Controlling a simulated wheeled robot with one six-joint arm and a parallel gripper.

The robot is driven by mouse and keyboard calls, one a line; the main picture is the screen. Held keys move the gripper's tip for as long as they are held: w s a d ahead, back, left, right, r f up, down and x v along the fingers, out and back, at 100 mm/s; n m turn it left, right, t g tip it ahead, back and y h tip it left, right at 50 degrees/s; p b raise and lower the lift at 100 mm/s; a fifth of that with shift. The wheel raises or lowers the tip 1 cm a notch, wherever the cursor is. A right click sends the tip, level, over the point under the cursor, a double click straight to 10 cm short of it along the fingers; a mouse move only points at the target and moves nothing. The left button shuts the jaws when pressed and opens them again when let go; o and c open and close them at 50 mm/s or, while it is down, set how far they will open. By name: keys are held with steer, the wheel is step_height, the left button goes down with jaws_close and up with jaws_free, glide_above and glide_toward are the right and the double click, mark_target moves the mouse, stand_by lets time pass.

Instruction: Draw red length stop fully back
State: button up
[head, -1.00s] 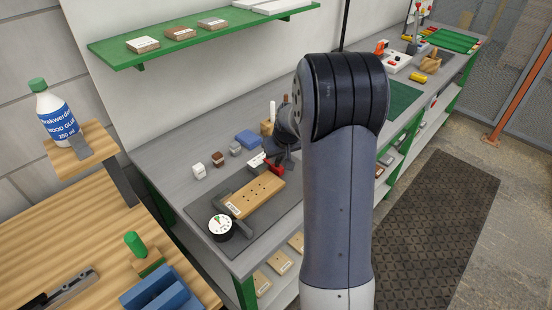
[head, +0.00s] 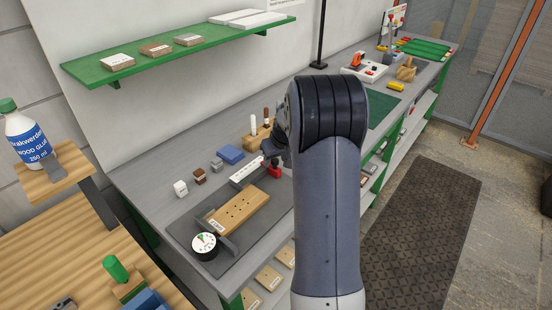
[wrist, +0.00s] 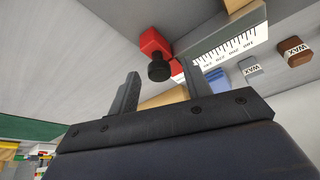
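The red length stop (head: 274,171) stands at the far end of a white ruled scale (head: 246,170), beyond the drilled wooden board (head: 238,210). In the wrist view the red stop (wrist: 154,42) has a black round knob (wrist: 160,69) facing me, with the scale (wrist: 232,50) beside it. My gripper (wrist: 160,72) is open, its two fingers apart. The knob shows between the fingertips, with a visible gap on each side; I cannot tell whether it lies within their reach. In the head view my arm hides most of the gripper.
A round dial gauge (head: 204,245) sits at the board's near end. A blue block (head: 231,154) and small wax blocks (head: 199,175) lie behind the scale. A wooden holder (head: 258,136) stands near my wrist. A green shelf (head: 180,50) hangs above.

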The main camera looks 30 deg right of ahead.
steer(key=shift+r, duration=0.1)
steer(key=b+v, duration=0.1)
steer(key=v, duration=0.9)
steer(key=shift+s+r+b, duration=0.25)
steer(key=shift+b, duration=0.05)
steer(key=shift+f, duration=0.1)
steer(key=p+x, duration=0.1)
steer(key=x, duration=1)
steer(key=shift+w+p, duration=0.1)
steer(key=shift+p, duration=0.25)
steer(key=shift+s+a+r, duration=0.2)
steer(key=shift+s+a, duration=0.05)
steer(key=shift+a, duration=0.25)
